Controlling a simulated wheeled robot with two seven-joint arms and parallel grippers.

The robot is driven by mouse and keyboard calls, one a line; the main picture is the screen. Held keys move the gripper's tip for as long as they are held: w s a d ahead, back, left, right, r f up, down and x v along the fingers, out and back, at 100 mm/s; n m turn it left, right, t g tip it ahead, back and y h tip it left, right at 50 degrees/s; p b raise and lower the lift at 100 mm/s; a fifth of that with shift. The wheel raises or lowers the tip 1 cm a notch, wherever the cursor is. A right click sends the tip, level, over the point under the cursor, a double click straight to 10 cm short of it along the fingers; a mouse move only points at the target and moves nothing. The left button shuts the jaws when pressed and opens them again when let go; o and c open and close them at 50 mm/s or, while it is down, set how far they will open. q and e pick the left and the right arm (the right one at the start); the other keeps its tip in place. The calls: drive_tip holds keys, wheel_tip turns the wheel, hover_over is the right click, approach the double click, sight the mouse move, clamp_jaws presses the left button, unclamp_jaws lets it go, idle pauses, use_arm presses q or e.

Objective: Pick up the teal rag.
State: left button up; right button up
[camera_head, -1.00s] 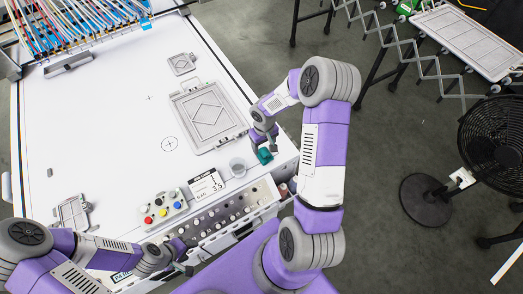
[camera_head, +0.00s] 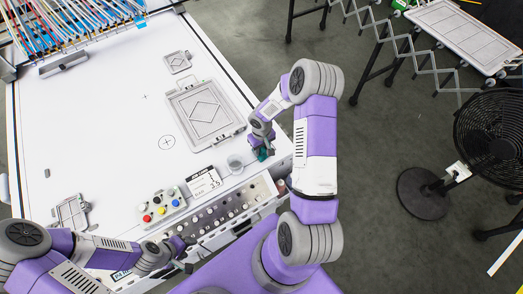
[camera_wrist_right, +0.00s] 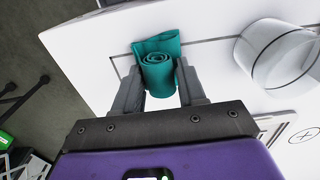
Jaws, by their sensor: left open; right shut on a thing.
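The teal rag (camera_wrist_right: 159,70) is rolled up and lies near the right front edge of the white table. In the right wrist view it sits between the two fingers of my right gripper (camera_wrist_right: 162,88), which is shut on it. In the head view the rag (camera_head: 262,155) is mostly hidden behind my right gripper (camera_head: 259,148). The rag looks to be at the table surface; I cannot tell if it is lifted. My left gripper (camera_head: 184,256) is open and empty, at the table's front edge by the control panel.
A clear cup (camera_head: 235,164) stands just left of the rag, also in the wrist view (camera_wrist_right: 278,54). A sign card (camera_head: 204,182) and a button box (camera_head: 160,206) are further left. A grey tray (camera_head: 206,113) lies behind. A fan (camera_head: 490,140) stands right.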

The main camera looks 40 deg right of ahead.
drive_tip(key=shift+c, duration=0.5)
drive_tip(key=shift+r, duration=0.25)
wheel_tip(320, 180, up, 10)
drive_tip(key=shift+f, duration=0.25)
